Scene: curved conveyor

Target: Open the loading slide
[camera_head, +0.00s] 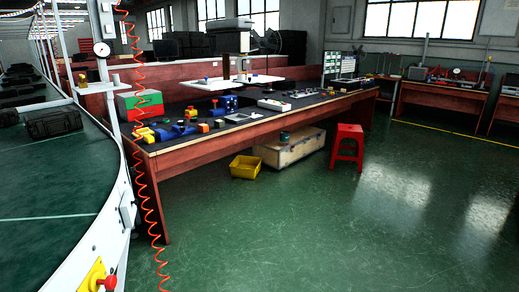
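The curved conveyor (45,206) fills the left side, with a dark green belt and a white side rail (103,240). A black case (52,121) lies on the belt. A small white fitting (128,211) sits on the outer face of the rail. A red button on a yellow plate (96,277) is on the rail at the bottom left. I cannot tell which part, if any, is the loading slide. Neither of my grippers is in view.
A wooden workbench (200,151) with small coloured parts stands right of the conveyor. A coiled red hose (140,75) hangs between them. A yellow bin (245,167), wooden crate (290,149) and red stool (347,146) are on the floor. The green floor at right is clear.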

